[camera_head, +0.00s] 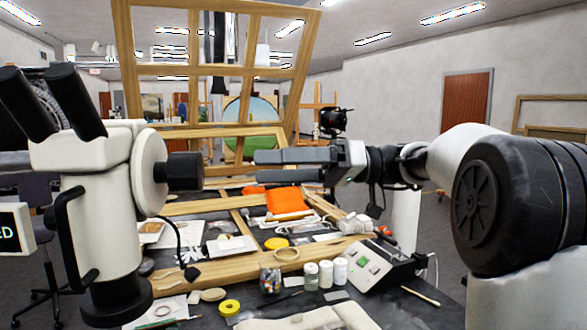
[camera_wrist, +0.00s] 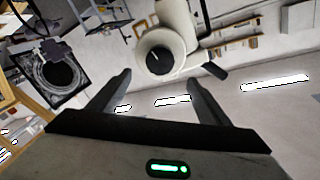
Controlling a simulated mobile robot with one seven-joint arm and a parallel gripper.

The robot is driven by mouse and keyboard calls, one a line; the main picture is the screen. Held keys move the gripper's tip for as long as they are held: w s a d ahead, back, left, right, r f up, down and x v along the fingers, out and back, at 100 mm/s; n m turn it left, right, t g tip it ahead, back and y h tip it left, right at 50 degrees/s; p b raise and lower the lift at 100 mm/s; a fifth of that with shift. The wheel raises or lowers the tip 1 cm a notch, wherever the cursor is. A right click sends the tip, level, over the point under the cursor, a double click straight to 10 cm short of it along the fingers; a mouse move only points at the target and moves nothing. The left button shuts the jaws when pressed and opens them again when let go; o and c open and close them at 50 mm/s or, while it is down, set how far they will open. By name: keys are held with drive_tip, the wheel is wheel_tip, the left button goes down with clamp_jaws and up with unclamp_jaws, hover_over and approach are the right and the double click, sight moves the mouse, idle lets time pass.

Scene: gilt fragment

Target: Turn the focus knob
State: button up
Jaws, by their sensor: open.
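The white microscope (camera_head: 105,175) stands at the left in the head view, with two black eyepieces. Its black focus knob (camera_head: 185,171) sticks out to the right from a round white housing. My gripper (camera_head: 258,166) is open and empty, pointing left at the knob. Its fingertips are apart from the knob, with a gap between them. In the wrist view, the knob (camera_wrist: 158,57) shows end-on as a dark disc with a pale mark, inside a white ring. There it lies ahead of my open gripper (camera_wrist: 160,77), roughly centred between the fingers.
Below is a dark work table with a wooden frame (camera_head: 215,270), an orange cloth (camera_head: 285,201), small jars (camera_head: 325,273), yellow tape (camera_head: 229,308) and a control box (camera_head: 368,265). A wooden window-like frame (camera_head: 215,70) stands behind. The air between gripper and knob looks clear.

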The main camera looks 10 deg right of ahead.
sight(201, 169)
drive_tip(key=d, duration=0.3)
drive_tip(key=shift+d, duration=0.3)
drive_tip(key=shift+r, duration=0.1)
idle(1.7)
drive_tip(key=a+n+p, duration=0.1)
drive_tip(key=a, duration=0.4)
drive_tip(key=a+n+p, duration=0.1)
drive_tip(key=a+p, duration=0.1)
drive_tip(key=a, duration=0.4)
drive_tip(key=a+n+p, duration=0.1)
drive_tip(key=a+p, duration=0.1)
drive_tip(key=a, duration=0.4)
drive_tip(key=shift+w+n, duration=0.1)
drive_tip(key=shift+n, duration=0.2)
drive_tip(key=shift+c, duration=0.3)
drive_tip(key=c, duration=1)
